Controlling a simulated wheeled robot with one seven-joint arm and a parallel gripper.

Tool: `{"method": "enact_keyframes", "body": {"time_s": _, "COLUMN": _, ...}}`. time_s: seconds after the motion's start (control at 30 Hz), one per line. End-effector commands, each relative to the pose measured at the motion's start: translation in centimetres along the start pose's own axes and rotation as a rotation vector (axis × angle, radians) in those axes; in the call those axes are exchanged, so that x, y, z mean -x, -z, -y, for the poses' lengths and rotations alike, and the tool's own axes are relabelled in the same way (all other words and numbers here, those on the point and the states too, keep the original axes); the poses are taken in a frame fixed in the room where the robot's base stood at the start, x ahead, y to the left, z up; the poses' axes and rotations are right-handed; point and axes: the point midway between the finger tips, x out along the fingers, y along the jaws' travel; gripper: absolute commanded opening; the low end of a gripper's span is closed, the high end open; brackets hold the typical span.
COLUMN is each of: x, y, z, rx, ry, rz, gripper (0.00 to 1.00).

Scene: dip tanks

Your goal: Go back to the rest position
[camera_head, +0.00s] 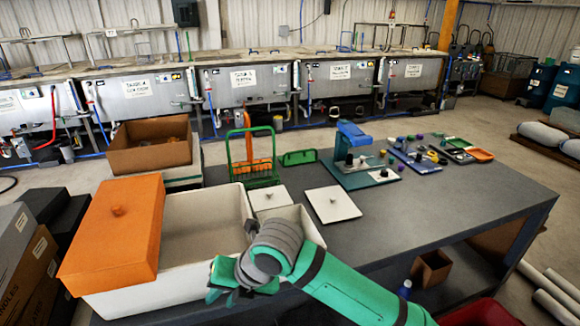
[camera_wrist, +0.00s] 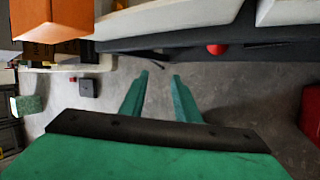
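My green arm reaches in from the bottom right of the head view, and my gripper (camera_head: 222,282) is at the front side of the white tub (camera_head: 145,300). In the wrist view my gripper (camera_wrist: 160,78) has its two green fingers apart, with nothing between them but grey floor. An orange lid (camera_head: 112,235) lies across the left part of the white tub; its corner also shows in the wrist view (camera_wrist: 52,20). The tub's visible inside looks empty. A smaller white tub (camera_head: 300,222) beside it is partly hidden by my arm.
The dark table (camera_head: 430,220) carries a green wire basket (camera_head: 253,165), a white lid (camera_head: 332,204), a blue-and-green device (camera_head: 350,135) and trays of small parts (camera_head: 415,158). A brown box (camera_head: 150,145) stands behind the tub. The table's right part is clear. Tanks (camera_head: 255,85) line the back.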

Motion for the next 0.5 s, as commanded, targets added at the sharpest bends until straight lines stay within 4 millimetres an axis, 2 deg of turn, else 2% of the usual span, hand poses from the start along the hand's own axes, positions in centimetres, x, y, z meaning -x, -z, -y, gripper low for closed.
{"method": "enact_keyframes", "body": {"time_s": 0.03, "x": -0.6, "y": -0.2, "z": -2.0, "rx": -0.037, "ry": -0.076, "rz": 0.022, "gripper": 0.29}}
{"method": "enact_keyframes", "body": {"time_s": 0.2, "x": -1.0, "y": -1.9, "z": -7.2, "rx": -0.193, "ry": -0.304, "rz": 0.103, "gripper": 0.29}}
{"method": "enact_keyframes", "body": {"time_s": 0.4, "x": -0.3, "y": -3.6, "z": -11.7, "rx": -0.403, "ry": -0.566, "rz": 0.162, "gripper": 0.29}}
{"method": "enact_keyframes", "body": {"time_s": 0.5, "x": 0.2, "y": -4.4, "z": -13.3, "rx": -0.514, "ry": -0.692, "rz": 0.178, "gripper": 0.29}}
